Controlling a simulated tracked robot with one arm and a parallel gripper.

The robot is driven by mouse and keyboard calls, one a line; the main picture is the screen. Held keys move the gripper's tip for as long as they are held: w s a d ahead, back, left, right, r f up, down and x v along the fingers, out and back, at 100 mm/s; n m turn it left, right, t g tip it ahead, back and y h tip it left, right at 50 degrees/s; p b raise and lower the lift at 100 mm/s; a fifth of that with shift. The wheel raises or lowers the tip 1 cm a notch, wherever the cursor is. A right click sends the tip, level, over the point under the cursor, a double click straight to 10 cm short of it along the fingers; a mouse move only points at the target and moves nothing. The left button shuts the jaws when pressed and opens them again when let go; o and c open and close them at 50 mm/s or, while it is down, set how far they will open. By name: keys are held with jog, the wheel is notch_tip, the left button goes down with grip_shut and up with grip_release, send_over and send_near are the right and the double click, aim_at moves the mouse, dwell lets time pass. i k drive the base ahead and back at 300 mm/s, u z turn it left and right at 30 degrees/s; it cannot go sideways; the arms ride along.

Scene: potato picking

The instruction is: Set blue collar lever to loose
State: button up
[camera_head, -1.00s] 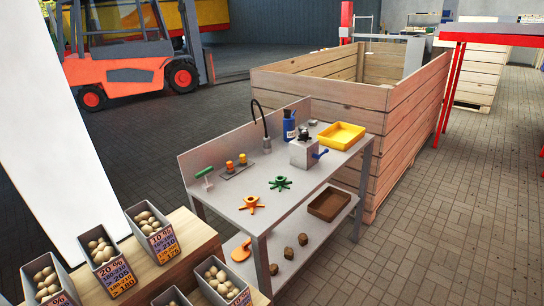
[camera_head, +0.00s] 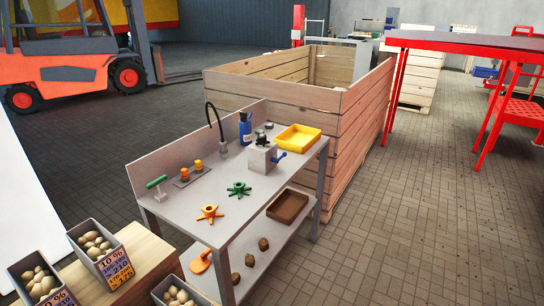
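A small blue lever (camera_head: 279,156) sticks out from the right side of a grey box (camera_head: 261,158) on the grey workbench (camera_head: 213,187). A dark part sits on top of the box. The lever is too small to tell its setting. A blue bottle-like object (camera_head: 245,129) stands behind the box. My gripper is not in view, and nothing is seen touching the lever.
Nearby on the bench are a yellow tray (camera_head: 298,138), a green star knob (camera_head: 238,188), an orange star knob (camera_head: 210,213), two orange-topped fittings and a black hose (camera_head: 214,121). A large wooden crate (camera_head: 350,125) stands behind. Potato bins fill the lower left. Floor at right is open.

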aim_at(274, 160)
jog(key=z, duration=0.05)
jog(key=i, duration=1.55)
jog(key=z, duration=0.05)
jog(key=k, duration=0.6)
jog(key=z, duration=0.6)
jog(key=i, duration=0.95)
jog(key=z, duration=0.25)
jog(key=i, duration=1.3)
jog(key=u, duration=0.6)
